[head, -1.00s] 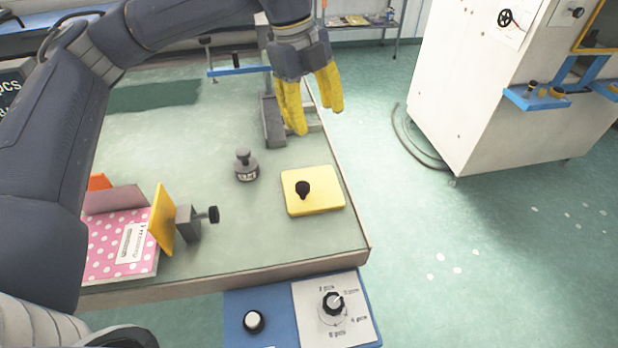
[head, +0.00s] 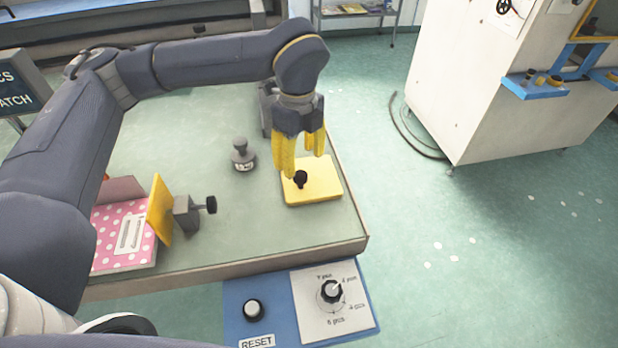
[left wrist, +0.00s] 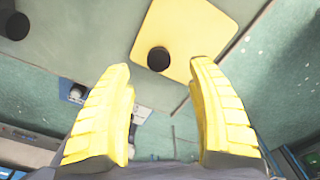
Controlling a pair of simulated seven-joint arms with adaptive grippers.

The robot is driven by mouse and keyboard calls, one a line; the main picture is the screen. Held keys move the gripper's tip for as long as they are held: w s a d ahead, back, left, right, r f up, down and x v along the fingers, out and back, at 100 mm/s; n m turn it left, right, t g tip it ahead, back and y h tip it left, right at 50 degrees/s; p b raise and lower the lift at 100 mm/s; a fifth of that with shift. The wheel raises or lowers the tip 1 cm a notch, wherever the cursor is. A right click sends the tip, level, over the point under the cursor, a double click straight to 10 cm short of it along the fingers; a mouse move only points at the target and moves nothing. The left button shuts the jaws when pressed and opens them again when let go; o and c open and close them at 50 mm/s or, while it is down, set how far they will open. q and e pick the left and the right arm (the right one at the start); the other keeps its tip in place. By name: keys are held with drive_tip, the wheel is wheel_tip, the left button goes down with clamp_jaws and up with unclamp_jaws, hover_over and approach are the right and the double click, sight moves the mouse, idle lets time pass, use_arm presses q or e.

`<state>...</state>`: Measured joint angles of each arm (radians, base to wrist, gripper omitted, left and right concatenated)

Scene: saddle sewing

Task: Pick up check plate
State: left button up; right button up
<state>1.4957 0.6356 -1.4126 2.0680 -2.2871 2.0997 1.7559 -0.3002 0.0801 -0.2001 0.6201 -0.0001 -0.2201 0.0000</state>
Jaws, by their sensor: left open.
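The check plate (head: 322,187) is a flat yellow square plate with a black knob (head: 300,179) on it. It lies near the right edge of the table. My left gripper (head: 301,170), with yellow fingers, is open and points down over the plate's back part, apparently above the knob and not holding it. In the left wrist view the plate (left wrist: 190,28) and its black knob (left wrist: 158,59) show beyond the two spread fingers (left wrist: 163,75). My right gripper is not in view.
A grey weight-like piece (head: 243,158) stands left of the plate. A yellow upright panel with a grey clamp (head: 187,213) and a pink dotted block (head: 112,245) are at the left. A blue control panel (head: 275,310) is at the front. The table (head: 250,225) is clear before the plate.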

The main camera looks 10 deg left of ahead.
sight(300, 175)
use_arm(q)
drive_tip(key=shift+s+f, duration=0.1)
drive_tip(key=shift+f, duration=3.35)
drive_tip(key=shift+c, duration=0.4)
clamp_jaws()
